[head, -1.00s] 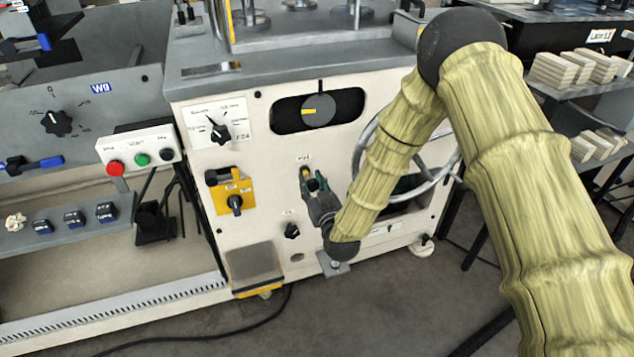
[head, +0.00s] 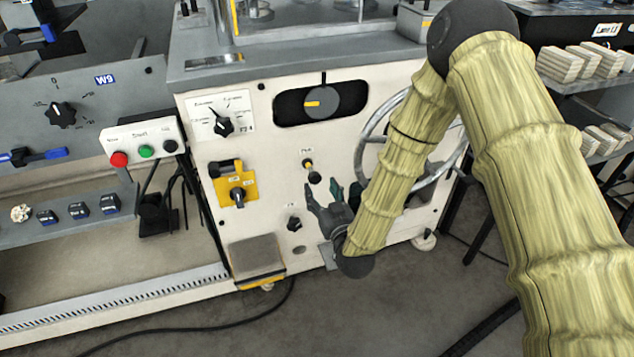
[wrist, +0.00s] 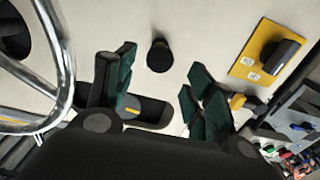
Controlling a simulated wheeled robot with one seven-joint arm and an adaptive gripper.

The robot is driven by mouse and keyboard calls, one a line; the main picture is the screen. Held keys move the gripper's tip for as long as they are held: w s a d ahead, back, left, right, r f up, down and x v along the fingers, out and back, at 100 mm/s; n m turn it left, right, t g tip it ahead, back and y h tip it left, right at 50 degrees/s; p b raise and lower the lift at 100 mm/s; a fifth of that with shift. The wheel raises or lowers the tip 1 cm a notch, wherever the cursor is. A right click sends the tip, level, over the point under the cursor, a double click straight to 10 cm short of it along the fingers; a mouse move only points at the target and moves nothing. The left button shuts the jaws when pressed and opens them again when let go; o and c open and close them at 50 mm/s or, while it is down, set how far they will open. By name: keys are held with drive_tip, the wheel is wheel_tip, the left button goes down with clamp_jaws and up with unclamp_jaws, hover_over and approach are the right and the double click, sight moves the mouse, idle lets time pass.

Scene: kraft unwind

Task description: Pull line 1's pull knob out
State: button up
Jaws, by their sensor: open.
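Line 1's pull knob (head: 314,177) is a black knob with a yellow band behind it, standing out from the cream front panel, under a small label I cannot read. My gripper (head: 325,190) is open and empty, just below and right of the knob, apart from it. In the wrist view the round black knob end (wrist: 160,56) shows beyond and between the two spread green-padded fingers of my gripper (wrist: 161,70), touching neither. How far the knob stands out is hard to judge.
A handwheel (head: 364,141) is close behind my forearm. A yellow-plated switch (head: 250,188) is to the left, and a small black knob (head: 294,223) is below left. A dial window (head: 355,100) is above. A button box (head: 134,134) is at far left.

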drive_tip(key=v, duration=0.5)
drive_tip(key=shift+s+d, duration=0.15)
drive_tip(key=shift+s, duration=0.2)
drive_tip(key=s+d+f+m+g+h, duration=0.1)
drive_tip(key=s+d+f+g+h, duration=0.15)
drive_tip(key=s+d+f, duration=0.4)
drive_tip(key=s+d+f+m+g+h, duration=0.1)
drive_tip(key=s+d+f+g, duration=0.25)
drive_tip(key=f, duration=0.65)
drive_tip(key=s+d+f+m+g+h, duration=0.1)
drive_tip(key=s+d+f+g, duration=0.3)
drive_tip(key=s, duration=0.5)
drive_tip(key=s+d+f+m+g+h, duration=0.1)
drive_tip(key=s+d+f+g, duration=0.3)
drive_tip(key=s, duration=0.6)
drive_tip(key=s+d+f+m+g+h, duration=0.1)
drive_tip(key=s+d+f+g+h, duration=0.15)
drive_tip(key=s+d, duration=0.5)
wheel_tip(320, 180, up, 20)
drive_tip(key=a+y+p, duration=0.1)
drive_tip(key=a+p, duration=0.1)
drive_tip(key=p, duration=1.8)
drive_tip(key=shift+s+r, duration=0.15)
drive_tip(key=shift+s, duration=0.35)
